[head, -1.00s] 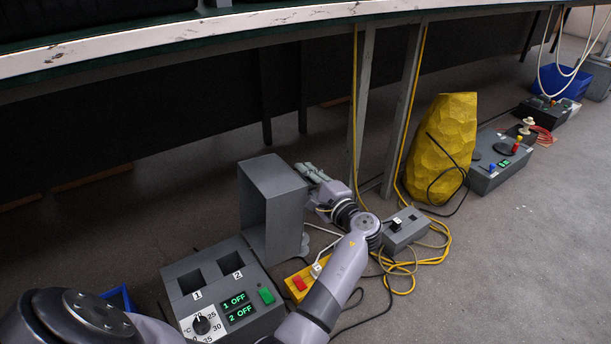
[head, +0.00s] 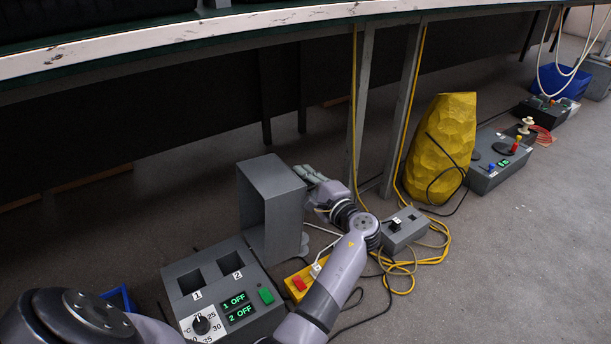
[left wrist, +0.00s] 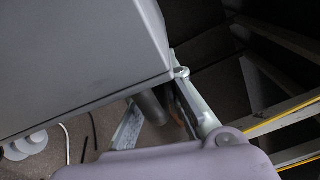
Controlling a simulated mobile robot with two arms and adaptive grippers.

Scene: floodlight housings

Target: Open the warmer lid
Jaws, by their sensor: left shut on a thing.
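The warmer (head: 215,255) is a grey box on the floor with two square wells marked 1 and 2, a dial, and a display reading 1 OFF and 2 OFF. Its deep grey lid (head: 270,177) stands raised at the warmer's far side, wells uncovered. My left gripper (head: 308,174) is at the lid's upper right, partly hidden behind it. In the left wrist view, the gripper (left wrist: 160,110) is shut on a dark rounded part, apparently the lid handle (left wrist: 151,108), beside the lid's broad grey face (left wrist: 75,60). My right gripper is not in view.
A yellow switch box (head: 298,283) and a grey switch box (head: 404,231) with looping cables lie right of the warmer. A table leg (head: 362,120) stands behind my gripper. A yellow faceted object (head: 440,150) stands further right. Open floor lies at the lower right.

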